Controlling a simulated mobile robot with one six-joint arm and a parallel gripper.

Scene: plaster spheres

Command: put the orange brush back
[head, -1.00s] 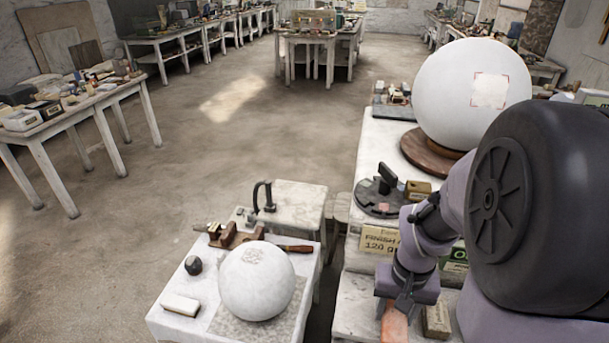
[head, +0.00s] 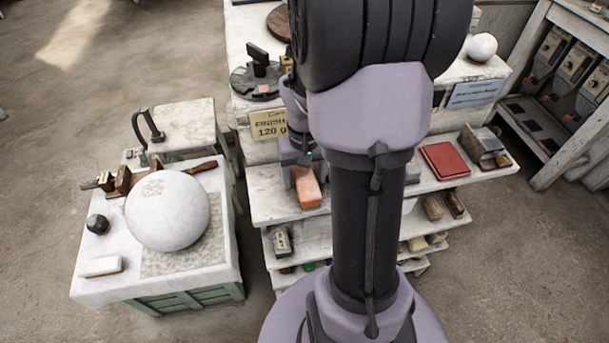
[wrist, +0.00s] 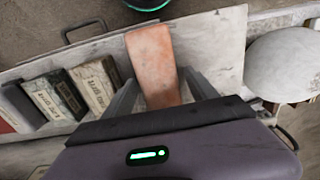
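The orange brush (head: 307,187) is a small oblong block, orange-pink in colour. It lies between the fingers of my gripper (head: 301,165), over the upper left white shelf (head: 272,205). In the wrist view the brush (wrist: 151,55) runs forward from between the two grey fingers of my gripper (wrist: 160,92), which close on its sides. Its near end is hidden by the gripper body. I cannot tell whether its underside touches the shelf.
A white plaster sphere (head: 167,211) sits on the left table (head: 215,265) with tools. A sign (head: 268,125) stands behind the gripper. A red box (head: 445,160) lies on the right shelf. Several boxed blocks (wrist: 55,92) lie left of the gripper. My arm column hides the middle shelves.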

